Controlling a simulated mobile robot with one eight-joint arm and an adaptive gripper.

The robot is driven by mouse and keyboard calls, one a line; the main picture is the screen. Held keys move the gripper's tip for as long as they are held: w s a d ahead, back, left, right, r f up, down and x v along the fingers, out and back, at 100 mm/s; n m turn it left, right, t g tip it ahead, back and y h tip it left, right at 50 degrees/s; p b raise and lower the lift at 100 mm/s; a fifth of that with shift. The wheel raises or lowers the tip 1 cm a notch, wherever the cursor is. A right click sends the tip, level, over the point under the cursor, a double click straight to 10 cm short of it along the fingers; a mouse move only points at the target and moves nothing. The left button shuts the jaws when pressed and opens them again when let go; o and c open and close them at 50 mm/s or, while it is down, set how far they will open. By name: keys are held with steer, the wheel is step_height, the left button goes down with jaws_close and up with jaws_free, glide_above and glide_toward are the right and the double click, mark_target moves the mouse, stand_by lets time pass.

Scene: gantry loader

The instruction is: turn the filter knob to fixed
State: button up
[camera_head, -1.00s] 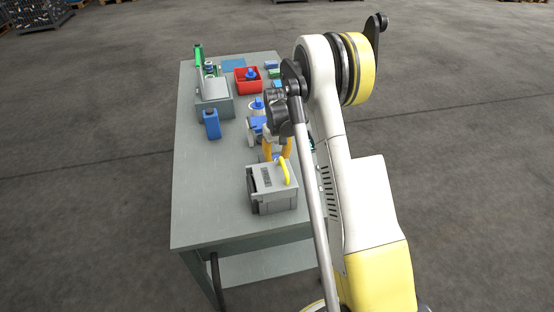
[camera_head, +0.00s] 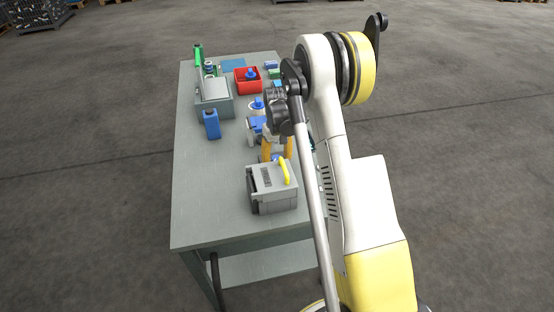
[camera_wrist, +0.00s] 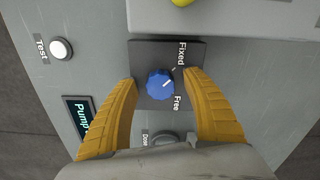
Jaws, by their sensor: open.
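The filter knob (camera_wrist: 160,83) is a round blue knob on a dark square plate (camera_wrist: 149,50) in the wrist view. Its white pointer line slants right and slightly up, between the label "Fixed" (camera_wrist: 181,53) and the label "Free" (camera_wrist: 177,103). My gripper (camera_wrist: 161,79) has its two yellow fingers apart, one on each side of the knob. I cannot tell whether either finger touches it. In the head view my gripper (camera_head: 276,146) is over the bench, behind the grey box with the yellow handle (camera_head: 272,190).
In the wrist view a white "Test" button (camera_wrist: 61,49) and a "Pump" display (camera_wrist: 79,116) lie left of the knob. The grey bench (camera_head: 205,190) also carries a blue bottle (camera_head: 211,125) and a red bin (camera_head: 243,86). The bench's left front is clear.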

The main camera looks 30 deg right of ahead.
mark_target(277, 158)
step_height(277, 158, up, 12)
stand_by(0.4)
steer(key=shift+f, duration=0.1)
